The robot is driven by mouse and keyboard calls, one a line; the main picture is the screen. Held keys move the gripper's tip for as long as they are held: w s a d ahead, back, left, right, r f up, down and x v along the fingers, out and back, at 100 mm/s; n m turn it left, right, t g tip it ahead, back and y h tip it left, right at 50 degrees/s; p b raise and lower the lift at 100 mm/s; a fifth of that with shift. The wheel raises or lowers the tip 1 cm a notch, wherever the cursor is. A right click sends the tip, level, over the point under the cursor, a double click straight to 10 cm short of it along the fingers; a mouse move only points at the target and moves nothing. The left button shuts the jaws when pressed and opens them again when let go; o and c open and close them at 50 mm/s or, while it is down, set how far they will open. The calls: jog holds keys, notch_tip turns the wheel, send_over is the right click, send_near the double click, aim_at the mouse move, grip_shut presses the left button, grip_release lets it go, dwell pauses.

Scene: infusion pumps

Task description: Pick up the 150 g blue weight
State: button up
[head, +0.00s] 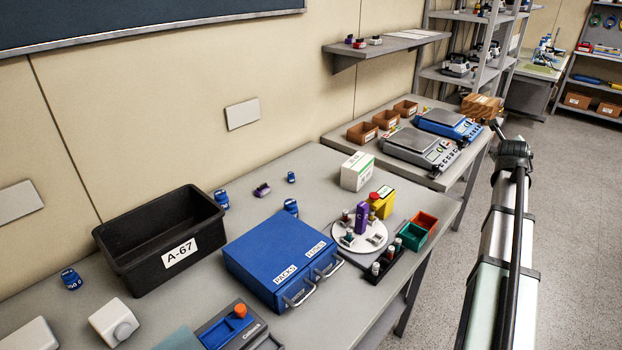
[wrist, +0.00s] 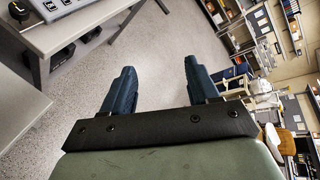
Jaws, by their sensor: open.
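Several blue weights stand on the near table in the head view. One (head: 70,278) is at the left, in front of the black bin, with white marking too small to read surely. Another blue weight (head: 222,199) is by the bin's right end. A third (head: 291,207) is behind the blue drawer box, and a smaller one (head: 291,177) is farther back. I cannot tell which is 150 g. My gripper (wrist: 158,68) is open and empty in the wrist view, with bare floor between its fingers. It is away from all the weights.
A black bin (head: 128,271) marked A-67 and a blue drawer box (head: 252,281) fill much of the table. A purple weight (head: 262,190) lies near the wall. A white round stand (head: 345,226) and a white carton (head: 357,171) are at the right.

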jog(key=w+a+r, duration=0.2)
jog(key=a, duration=0.1)
jog(key=t+y, duration=0.2)
jog(key=y, duration=1.1)
send_near(291, 174)
jog(key=shift+n, duration=0.3)
jog(key=v, duration=0.4)
jog(key=shift+s+d+r, duration=0.1)
jog(key=shift+s+d, duration=0.05)
jog(key=shift+d, duration=0.25)
jog(key=shift+a, duration=0.25)
jog(key=x, duration=1.3)
jog(key=shift+w+a, duration=0.1)
jog(key=shift+w, duration=0.25)
grip_shut()
